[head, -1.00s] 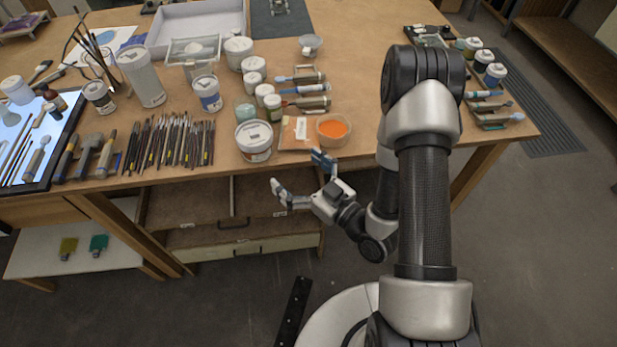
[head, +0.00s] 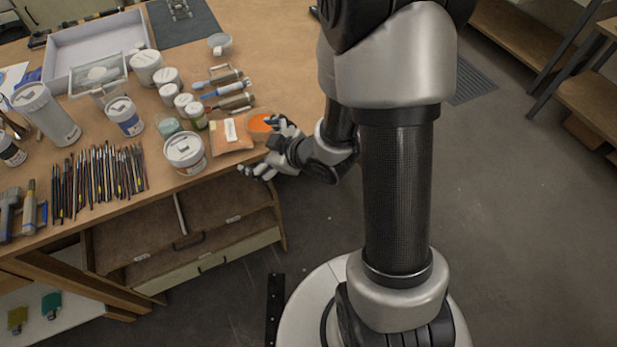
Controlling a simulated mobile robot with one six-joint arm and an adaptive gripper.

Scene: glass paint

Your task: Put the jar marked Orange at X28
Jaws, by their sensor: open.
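Several white-lidded jars stand on the wooden table in the head view. They include a large jar (head: 185,153) near the front edge, a blue-labelled jar (head: 125,116) and small jars (head: 168,78). The labels are too small to read, so I cannot tell which jar is marked Orange. No X28 mark can be read. My gripper (head: 264,148) is open and empty by the table's front edge, just right of the packet, partly overlapping the bowl.
Many brushes (head: 98,180) lie left of the large jar. Tubes and tools (head: 225,90) lie behind the packet. A white tray (head: 62,86) stands at the back left. Drawers (head: 190,225) are below the table top. Floor to the right is clear up to the shelves (head: 592,90).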

